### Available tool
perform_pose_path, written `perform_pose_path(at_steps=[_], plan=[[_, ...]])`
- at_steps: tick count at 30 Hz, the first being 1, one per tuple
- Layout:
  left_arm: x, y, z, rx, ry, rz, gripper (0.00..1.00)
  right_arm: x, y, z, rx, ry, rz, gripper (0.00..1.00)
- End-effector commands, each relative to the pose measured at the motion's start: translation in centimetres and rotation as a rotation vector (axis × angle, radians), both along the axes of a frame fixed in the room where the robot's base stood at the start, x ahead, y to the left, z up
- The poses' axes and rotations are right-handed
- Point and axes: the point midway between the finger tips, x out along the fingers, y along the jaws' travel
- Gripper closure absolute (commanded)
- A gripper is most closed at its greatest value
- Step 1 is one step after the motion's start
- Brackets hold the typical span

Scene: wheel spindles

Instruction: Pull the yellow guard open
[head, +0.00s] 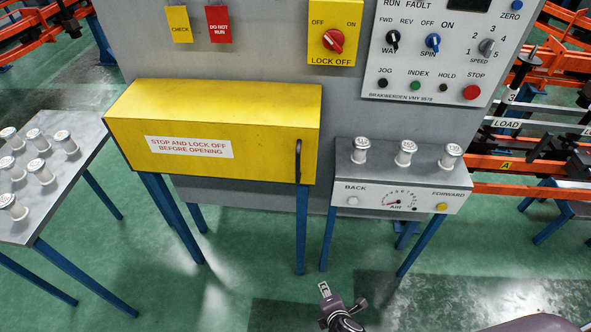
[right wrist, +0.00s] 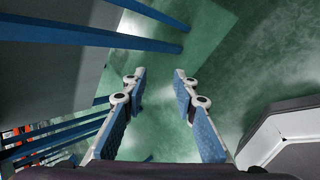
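The yellow guard (head: 225,110) is a long box on the front of the grey machine, with a white label reading "STOP AND LOCK OFF BEFORE OPENING" (head: 189,147). It looks closed. A dark upright handle (head: 298,161) is on its right end, with nothing holding it. My right gripper (head: 325,289) is low in front of the machine, below and apart from the guard. In the right wrist view its two blue-padded fingers (right wrist: 158,85) are spread with only floor between them. My left gripper is not in view.
A table (head: 62,205) with several white-topped spindles stands left. A shelf (head: 386,174) right of the guard holds 3 more. Above are a red lock-off knob (head: 333,40) and a control panel (head: 430,65). Blue legs (head: 301,232) stand below the guard; green floor is open in front.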

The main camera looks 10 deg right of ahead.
Motion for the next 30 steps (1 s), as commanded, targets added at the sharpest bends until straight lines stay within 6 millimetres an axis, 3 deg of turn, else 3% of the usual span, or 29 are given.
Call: perform_pose_path(at_steps=[1, 3, 6, 9, 12, 15, 17, 30], plan=[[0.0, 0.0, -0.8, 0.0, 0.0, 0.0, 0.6, 4.2, 1.2, 3.8, -0.137, -0.111, 0.137, 0.74], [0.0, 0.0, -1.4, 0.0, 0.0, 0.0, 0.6, 8.7, 2.5, 9.8, -0.359, -0.251, 0.301, 0.74], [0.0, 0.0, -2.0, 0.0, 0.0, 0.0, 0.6, 13.0, 3.9, 18.6, -0.674, -0.424, 0.447, 0.74], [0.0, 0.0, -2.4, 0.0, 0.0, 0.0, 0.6, 15.2, 4.9, 26.2, -0.942, -0.545, 0.51, 0.74], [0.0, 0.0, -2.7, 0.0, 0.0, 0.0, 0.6, 16.0, 5.3, 31.4, -1.126, -0.611, 0.524, 0.74], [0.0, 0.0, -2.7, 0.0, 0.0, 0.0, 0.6, 16.2, 5.5, 34.0, -1.221, -0.638, 0.525, 0.74], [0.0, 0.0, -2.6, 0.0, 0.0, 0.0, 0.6, 16.5, 5.5, 34.6, -1.244, -0.644, 0.525, 0.74], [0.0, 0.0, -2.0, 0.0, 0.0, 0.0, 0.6, 22.8, 4.9, 34.6, -1.245, -0.643, 0.525, 0.74]])
